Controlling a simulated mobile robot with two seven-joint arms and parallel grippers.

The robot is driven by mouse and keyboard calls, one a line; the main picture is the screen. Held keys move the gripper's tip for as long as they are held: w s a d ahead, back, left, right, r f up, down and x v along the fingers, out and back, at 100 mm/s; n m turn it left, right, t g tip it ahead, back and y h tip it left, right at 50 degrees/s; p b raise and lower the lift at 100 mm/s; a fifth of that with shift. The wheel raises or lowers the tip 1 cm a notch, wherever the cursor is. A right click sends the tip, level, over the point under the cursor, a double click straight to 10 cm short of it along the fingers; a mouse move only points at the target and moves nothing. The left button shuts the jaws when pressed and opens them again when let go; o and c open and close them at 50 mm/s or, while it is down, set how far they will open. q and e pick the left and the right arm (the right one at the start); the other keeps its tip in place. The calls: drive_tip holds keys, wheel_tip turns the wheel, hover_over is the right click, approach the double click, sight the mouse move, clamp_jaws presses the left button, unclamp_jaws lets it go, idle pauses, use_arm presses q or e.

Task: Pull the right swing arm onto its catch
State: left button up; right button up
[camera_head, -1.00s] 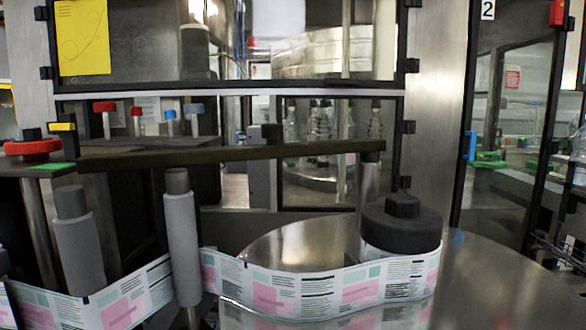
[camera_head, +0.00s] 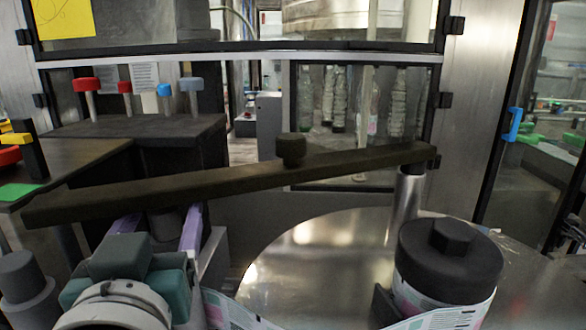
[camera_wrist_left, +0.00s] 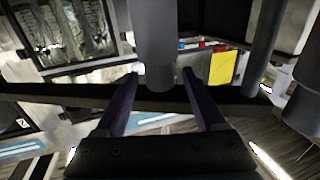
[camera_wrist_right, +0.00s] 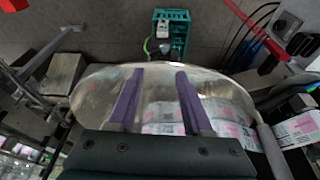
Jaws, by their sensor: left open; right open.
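A long dark bar (camera_head: 230,182), which looks like the swing arm, runs across the head view from lower left to a steel post (camera_head: 405,200) at the right. My left gripper (camera_head: 160,218) is below the bar's left part, its purple fingers pointing away from the head camera. In the left wrist view the open fingers (camera_wrist_left: 160,76) stand either side of a grey roller (camera_wrist_left: 155,45), with the dark bar (camera_wrist_left: 75,95) crossing there; contact is unclear. My right gripper (camera_wrist_right: 157,72) is open and empty above the steel disc (camera_wrist_right: 95,90). I cannot tell which part is the catch.
A black reel hub (camera_head: 450,260) with printed label strip stands on the steel table (camera_head: 320,235) at the right. Another grey roller (camera_head: 22,278) stands left of my left gripper. Red and blue knobs and a glazed guard are behind. A teal crate (camera_wrist_right: 172,35) is on the floor.

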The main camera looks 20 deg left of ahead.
use_arm(q)
drive_tip(key=shift+p+x, duration=0.65)
drive_tip(key=shift+x, duration=1.55)
clamp_jaws()
